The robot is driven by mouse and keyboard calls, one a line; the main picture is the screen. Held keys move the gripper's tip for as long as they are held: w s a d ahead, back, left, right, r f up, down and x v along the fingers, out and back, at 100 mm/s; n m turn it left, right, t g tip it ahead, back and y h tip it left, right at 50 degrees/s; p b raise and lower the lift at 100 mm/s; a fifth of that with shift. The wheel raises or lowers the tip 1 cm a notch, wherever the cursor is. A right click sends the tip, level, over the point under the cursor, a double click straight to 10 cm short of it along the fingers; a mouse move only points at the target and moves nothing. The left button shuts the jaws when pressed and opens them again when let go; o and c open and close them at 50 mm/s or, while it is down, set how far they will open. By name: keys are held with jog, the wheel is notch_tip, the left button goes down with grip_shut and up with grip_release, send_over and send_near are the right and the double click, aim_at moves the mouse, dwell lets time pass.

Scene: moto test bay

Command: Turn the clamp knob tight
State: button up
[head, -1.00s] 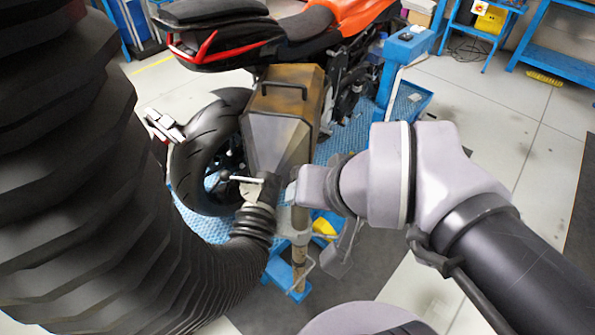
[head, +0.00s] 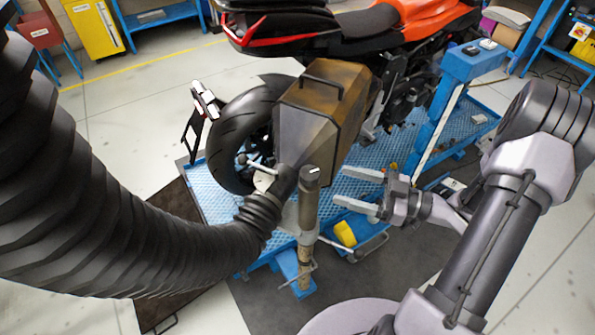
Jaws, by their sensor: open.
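The clamp knob (head: 310,177) is a dark cylinder with a white mark on its top. It sits upright on top of a grey post (head: 308,212), in front of the exhaust hood. My gripper (head: 339,186) is to the right of the knob, with its two fingers pointing left at it. The fingers are apart, with nothing between them, and a small gap seems to separate their tips from the knob. The view does not show clearly whether they are level with it.
The brown and grey hood box (head: 320,105) stands behind the knob. A thick black hose (head: 130,235) fills the left side. A small T-shaped handle (head: 257,163) sticks out left of the knob. The motorcycle (head: 350,25) stands on a blue platform (head: 222,190) behind.

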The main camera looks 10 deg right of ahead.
aim_at(310, 178)
jog(key=b+x, duration=0.3)
jog(key=x, duration=0.9)
jog(key=shift+w+a, duration=0.2)
jog(key=shift+a, duration=0.1)
jog(key=c, duration=1.4)
jog(key=shift+o, duration=0.2)
